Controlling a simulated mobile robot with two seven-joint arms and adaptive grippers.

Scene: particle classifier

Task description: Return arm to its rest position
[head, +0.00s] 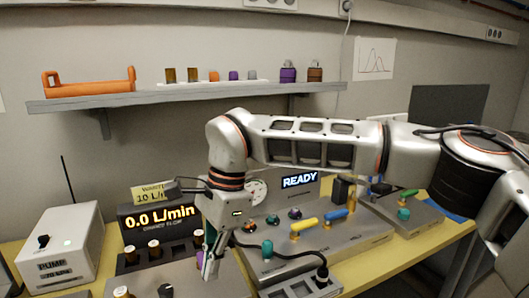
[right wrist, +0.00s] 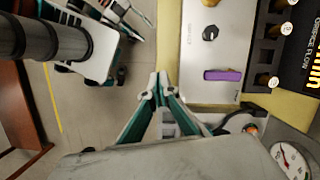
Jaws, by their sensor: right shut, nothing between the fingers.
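My right arm reaches in from the right in the head view, across the front of the bench equipment. My right gripper (head: 209,272) points down at the front of the bench, just in front of the 0.0 L/min flow display (head: 160,217). In the right wrist view the right gripper (right wrist: 158,80) has its fingertips together with nothing between them. The tips are beside a light panel (right wrist: 212,45) that carries a purple bar (right wrist: 222,75) and a dark knob (right wrist: 210,32). Teal and grey parts at the upper left of that view look like my other arm; its finger state is unclear.
A white pump box (head: 62,240) stands at the left. A console with a READY screen (head: 299,180) and yellow and blue handles lies behind and under my arm. A black cable plug (head: 322,272) is at the front.

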